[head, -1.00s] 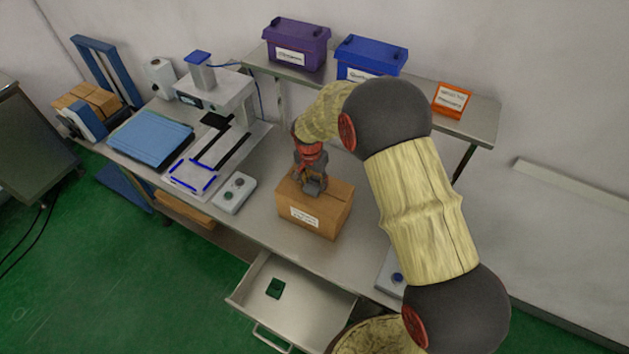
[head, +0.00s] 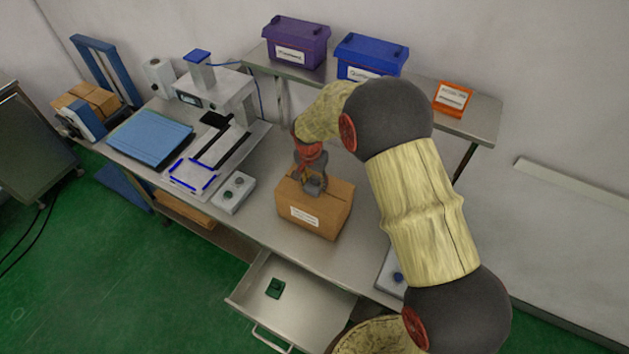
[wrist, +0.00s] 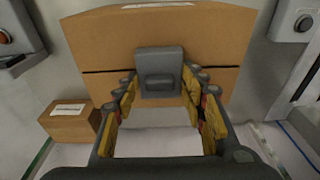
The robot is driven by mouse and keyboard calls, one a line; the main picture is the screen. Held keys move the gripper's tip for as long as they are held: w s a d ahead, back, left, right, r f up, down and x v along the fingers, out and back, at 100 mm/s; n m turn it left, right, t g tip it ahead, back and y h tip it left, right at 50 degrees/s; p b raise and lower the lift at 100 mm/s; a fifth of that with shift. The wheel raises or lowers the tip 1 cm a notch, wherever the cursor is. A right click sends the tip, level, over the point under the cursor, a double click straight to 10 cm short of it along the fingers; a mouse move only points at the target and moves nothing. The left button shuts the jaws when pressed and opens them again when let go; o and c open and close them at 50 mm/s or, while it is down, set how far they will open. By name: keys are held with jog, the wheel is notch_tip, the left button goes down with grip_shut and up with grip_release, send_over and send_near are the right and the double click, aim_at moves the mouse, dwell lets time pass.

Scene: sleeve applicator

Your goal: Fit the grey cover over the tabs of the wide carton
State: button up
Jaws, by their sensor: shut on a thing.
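The wide carton (head: 328,208) is brown, with a white label on its front face, and stands on the middle of the bench. My gripper (head: 313,188) is over the back-left part of its top. In the wrist view, my gripper (wrist: 160,88) is shut on the grey cover (wrist: 159,60), a small block with a raised middle, between the yellow-padded fingers. The cover lies in front of the carton top (wrist: 100,40), across the dark seam. I cannot tell whether it touches the carton. The tabs are not visible, probably hidden by the cover or fingers.
A grey control box (head: 235,193) stands left of the carton. An open drawer (head: 310,305) with a green block (head: 275,288) juts out in front. A smaller carton (wrist: 70,121) shows in the wrist view. A shelf with bins (head: 296,42) is behind.

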jog(key=o, duration=1.2)
jog(key=shift+r, duration=0.1)
jog(key=shift+r+p, duration=1.5)
jog(key=shift+r, duration=2)
jog(key=shift+f, duration=0.1)
